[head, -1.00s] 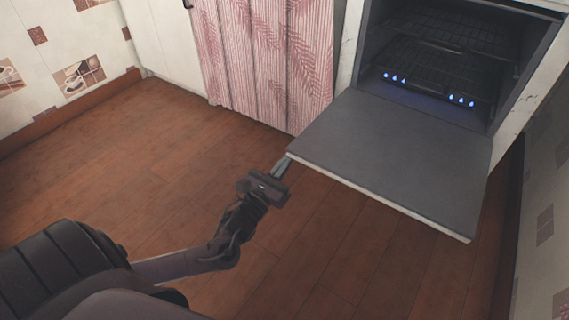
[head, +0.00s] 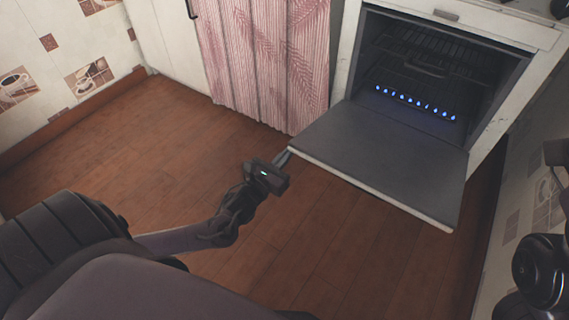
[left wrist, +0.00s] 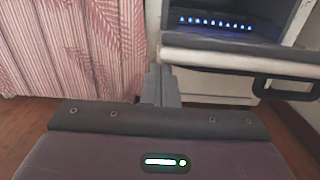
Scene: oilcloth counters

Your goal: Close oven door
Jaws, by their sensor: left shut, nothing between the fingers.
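The oven door (head: 385,155) is folded down, its dark inner face up, roughly level in the head view. Its pale edge and a dark handle (left wrist: 288,92) show in the left wrist view, the handle at the right. The oven (head: 430,70) stands behind it with wire racks and a row of blue flames inside. My left gripper (head: 283,157) is shut and empty at the door's near left corner. In the left wrist view its fingers (left wrist: 160,85) reach the left end of the door's edge; I cannot tell whether they touch it. My right gripper is not seen.
A pink patterned curtain (head: 268,60) hangs left of the oven, beside a white cabinet (head: 165,45). Tiled walls stand at the left and right. The brown wood floor (head: 130,150) is clear. Dark parts of mine show at the right edge.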

